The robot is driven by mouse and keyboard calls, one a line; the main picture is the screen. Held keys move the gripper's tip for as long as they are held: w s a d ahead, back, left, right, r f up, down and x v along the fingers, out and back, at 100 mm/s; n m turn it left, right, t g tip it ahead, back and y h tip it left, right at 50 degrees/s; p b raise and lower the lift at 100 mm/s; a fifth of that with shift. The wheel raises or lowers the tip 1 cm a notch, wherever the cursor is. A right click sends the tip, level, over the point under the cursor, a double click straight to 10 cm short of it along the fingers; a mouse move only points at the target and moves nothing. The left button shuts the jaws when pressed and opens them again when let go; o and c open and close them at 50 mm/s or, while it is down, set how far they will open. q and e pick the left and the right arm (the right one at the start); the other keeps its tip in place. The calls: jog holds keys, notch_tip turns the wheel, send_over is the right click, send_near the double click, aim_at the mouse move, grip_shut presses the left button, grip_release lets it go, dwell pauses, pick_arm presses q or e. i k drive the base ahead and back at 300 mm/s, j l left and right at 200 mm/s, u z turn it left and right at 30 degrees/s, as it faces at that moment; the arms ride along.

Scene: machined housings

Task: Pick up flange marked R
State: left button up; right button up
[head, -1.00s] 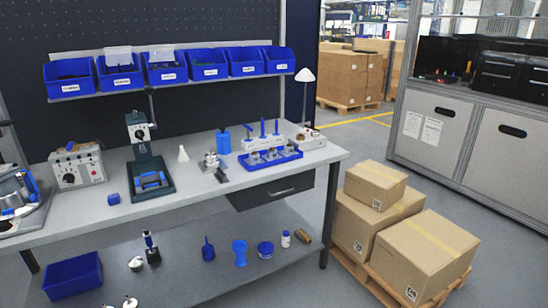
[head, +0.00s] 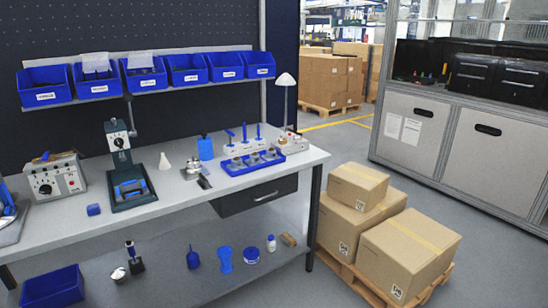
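No flange can be read as marked R from this distance. Several small metal parts sit in a blue divided tray (head: 258,168) at the right end of the workbench; their markings are too small to tell. Another metal part (head: 193,167) stands on the bench left of the tray, with a dark piece (head: 204,182) just in front of it. Neither of my grippers is in view.
The grey workbench (head: 165,202) carries a press-like stand (head: 128,180), a control box (head: 55,178) and a lamp (head: 285,82). Blue bins (head: 45,88) hang above. Cartons (head: 408,252) on a pallet stand right of the bench. Open floor (head: 480,235) lies further right.

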aim_at(269, 156)
jog(key=i+l+u, duration=0.35)
jog(key=i+l, duration=0.2)
jog(key=i, duration=0.3)
jog(key=i+l+u, duration=0.3)
jog(key=i+l, duration=0.45)
jog(key=i, duration=0.05)
